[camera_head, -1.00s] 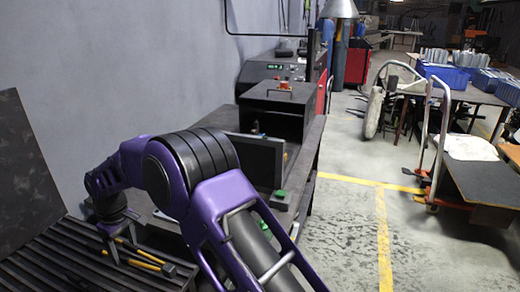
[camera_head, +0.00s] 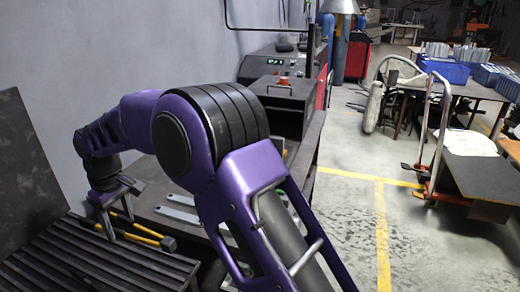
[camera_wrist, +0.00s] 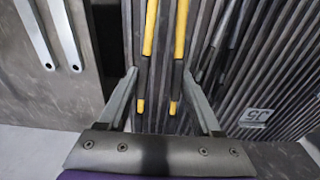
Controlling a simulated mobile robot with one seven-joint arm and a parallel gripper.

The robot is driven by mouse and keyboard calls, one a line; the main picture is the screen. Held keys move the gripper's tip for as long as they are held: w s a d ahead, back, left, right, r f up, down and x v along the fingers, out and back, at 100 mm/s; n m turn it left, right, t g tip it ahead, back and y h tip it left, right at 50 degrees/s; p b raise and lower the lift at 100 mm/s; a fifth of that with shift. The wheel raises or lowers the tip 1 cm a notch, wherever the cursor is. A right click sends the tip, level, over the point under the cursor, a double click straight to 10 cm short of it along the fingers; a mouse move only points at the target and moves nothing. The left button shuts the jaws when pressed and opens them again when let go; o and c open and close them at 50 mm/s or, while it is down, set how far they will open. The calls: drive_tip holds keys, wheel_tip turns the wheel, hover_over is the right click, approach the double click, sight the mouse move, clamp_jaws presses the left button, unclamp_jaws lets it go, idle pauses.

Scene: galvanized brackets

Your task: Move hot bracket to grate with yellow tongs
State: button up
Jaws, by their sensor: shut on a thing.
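My gripper (camera_head: 116,220) is at the left, over the dark slatted grate (camera_head: 62,258). It is shut on the yellow tongs (camera_head: 145,233). In the wrist view the tongs' two yellow-and-black arms (camera_wrist: 150,35) run side by side between my fingers (camera_wrist: 160,78), with yellow tips toward me. In the head view a dark blocky piece shows at the tongs' right end; I cannot tell whether it belongs to them. The far end of the tongs is cut off in the wrist view. I cannot identify the hot bracket in these frames.
Flat pale metal strips with holes (camera_wrist: 36,32) lie on the bench beside the grate. A dark box with a top handle (camera_head: 285,98) stands farther back on the bench. A dark upright panel (camera_head: 28,160) is at left. My arm hides much of the bench.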

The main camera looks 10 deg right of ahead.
drive_tip(key=s+d+r, duration=0.4)
drive_tip(key=s+d, duration=0.2)
drive_tip(key=s, duration=0.1)
drive_tip(key=shift+r+b, duration=0.35)
drive_tip(key=shift+d, duration=0.15)
